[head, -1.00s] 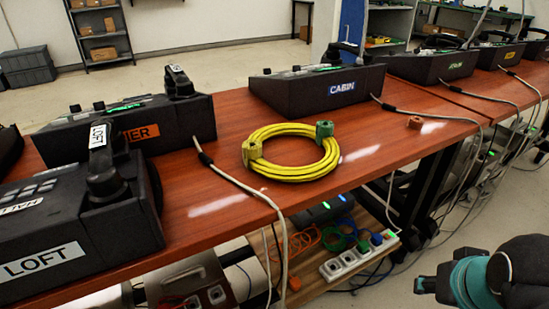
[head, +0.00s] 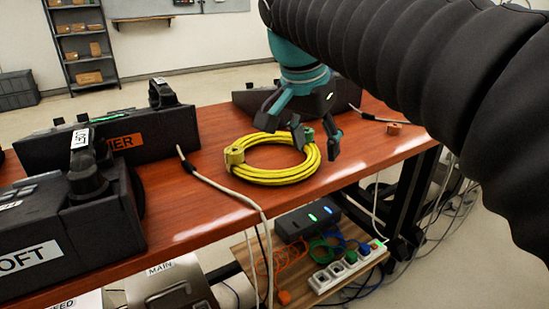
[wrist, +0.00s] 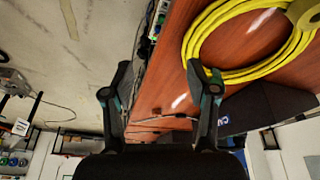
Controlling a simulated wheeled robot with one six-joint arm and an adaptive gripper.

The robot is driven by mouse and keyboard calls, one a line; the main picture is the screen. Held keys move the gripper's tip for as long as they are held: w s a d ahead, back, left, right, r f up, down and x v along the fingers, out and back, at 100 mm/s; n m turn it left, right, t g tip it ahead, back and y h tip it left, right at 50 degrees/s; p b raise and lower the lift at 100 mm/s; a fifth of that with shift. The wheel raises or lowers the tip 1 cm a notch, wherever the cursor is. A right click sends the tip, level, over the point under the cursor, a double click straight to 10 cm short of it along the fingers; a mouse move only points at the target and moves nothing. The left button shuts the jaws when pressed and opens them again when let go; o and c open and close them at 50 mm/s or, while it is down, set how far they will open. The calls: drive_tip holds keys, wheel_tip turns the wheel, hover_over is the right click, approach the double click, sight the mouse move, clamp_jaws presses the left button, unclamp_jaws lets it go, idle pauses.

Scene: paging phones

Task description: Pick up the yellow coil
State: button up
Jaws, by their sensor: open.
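The yellow coil (head: 270,178) lies flat on the red-brown table (head: 215,120). In the wrist view the coil (wrist: 205,25) is at the upper right, and my gripper (wrist: 160,82) shows two spread fingers. The right finger overlaps the coil's edge in that view; I cannot tell whether it touches.
The phone with the orange label (head: 95,140) and the LOFT phone (head: 45,250) stand left of the coil. Another dark phone (head: 250,102) is behind my gripper. A pale cable (head: 225,190) hangs over the table's front edge. A power strip (head: 345,272) is on the shelf below.

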sight(297, 167)
drive_tip(key=w+a+r+m+h+b, duration=0.1)
drive_tip(key=w+a+r+m, duration=0.25)
drive_tip(key=a, duration=0.45)
drive_tip(key=shift+g, duration=0.3)
drive_tip(key=b+x, duration=0.2)
drive_tip(key=x, duration=0.6)
drive_tip(key=shift+s+d+f, duration=0.1)
drive_tip(key=shift+d+f, duration=0.2)
drive_tip(key=x, duration=0.2)
drive_tip(key=d+b+x, duration=0.1)
drive_tip(key=x, duration=0.1)
drive_tip(key=shift+w+d+f, duration=0.15)
drive_tip(key=shift+w+f, duration=0.15)
drive_tip(key=shift+f, duration=0.25)
drive_tip(key=shift+c, duration=0.2)
drive_tip(key=shift+r, duration=0.1)
clamp_jaws()
